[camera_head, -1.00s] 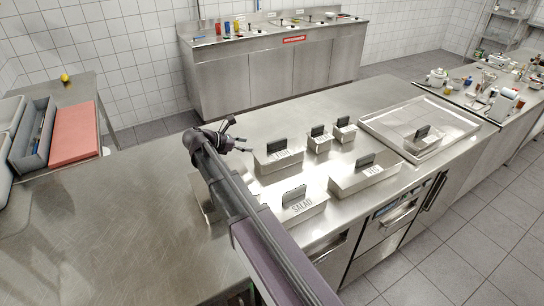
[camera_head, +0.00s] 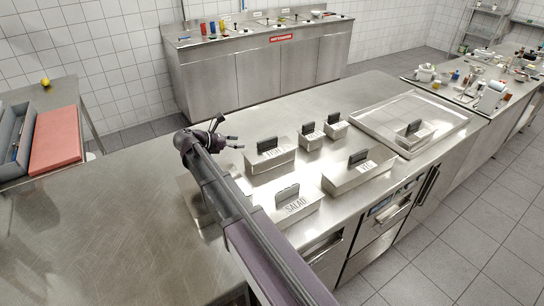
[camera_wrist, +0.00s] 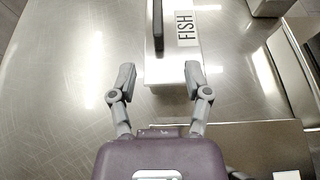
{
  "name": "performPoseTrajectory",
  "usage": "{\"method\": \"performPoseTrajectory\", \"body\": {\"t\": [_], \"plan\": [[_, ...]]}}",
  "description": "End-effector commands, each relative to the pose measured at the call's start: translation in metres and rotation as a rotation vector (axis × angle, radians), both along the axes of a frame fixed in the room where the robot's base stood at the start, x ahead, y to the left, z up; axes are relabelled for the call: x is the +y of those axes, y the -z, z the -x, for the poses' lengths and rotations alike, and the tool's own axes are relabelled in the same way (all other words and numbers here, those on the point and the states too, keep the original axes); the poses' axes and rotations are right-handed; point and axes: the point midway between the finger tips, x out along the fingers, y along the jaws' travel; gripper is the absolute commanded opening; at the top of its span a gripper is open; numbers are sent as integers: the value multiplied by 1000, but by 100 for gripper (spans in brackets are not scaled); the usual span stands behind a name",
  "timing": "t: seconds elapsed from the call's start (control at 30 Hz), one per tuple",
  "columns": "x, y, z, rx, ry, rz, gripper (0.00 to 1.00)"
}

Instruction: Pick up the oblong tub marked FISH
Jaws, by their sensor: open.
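The oblong tub marked FISH (camera_head: 270,164) is steel with a black upright handle, standing on the steel counter in the head view. In the wrist view its pale lid (camera_wrist: 172,66), handle and FISH label show at the top middle. My gripper (camera_head: 237,142) is just left of the tub in the head view. In the wrist view my gripper (camera_wrist: 160,70) is open and empty. The tub's near end shows between the fingertips, with the right fingertip overlapping its right edge. I cannot tell the height gap.
A SALAD tub (camera_head: 298,210) stands in front of the FISH tub, and another long tub (camera_head: 345,182) to its right. Two small tubs (camera_head: 311,142) (camera_head: 336,130) stand behind right. A shallow tray (camera_head: 449,137) holds another tub. The counter's left part (camera_head: 110,220) is clear.

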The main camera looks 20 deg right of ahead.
Motion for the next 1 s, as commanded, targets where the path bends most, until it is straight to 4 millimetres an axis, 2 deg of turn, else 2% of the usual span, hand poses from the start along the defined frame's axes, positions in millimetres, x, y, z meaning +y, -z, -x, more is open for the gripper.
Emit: {"method": "performPoseTrajectory", "body": {"t": [0.2, 0.4, 0.6, 1.0], "plan": [[-30, 16, -5, -1, 1, 0, 63], [-52, 25, -8, 0, -1, 0, 63], [-60, 26, -10, -1, -2, 0, 63], [-62, 28, -11, 0, -2, 0, 63]]}}
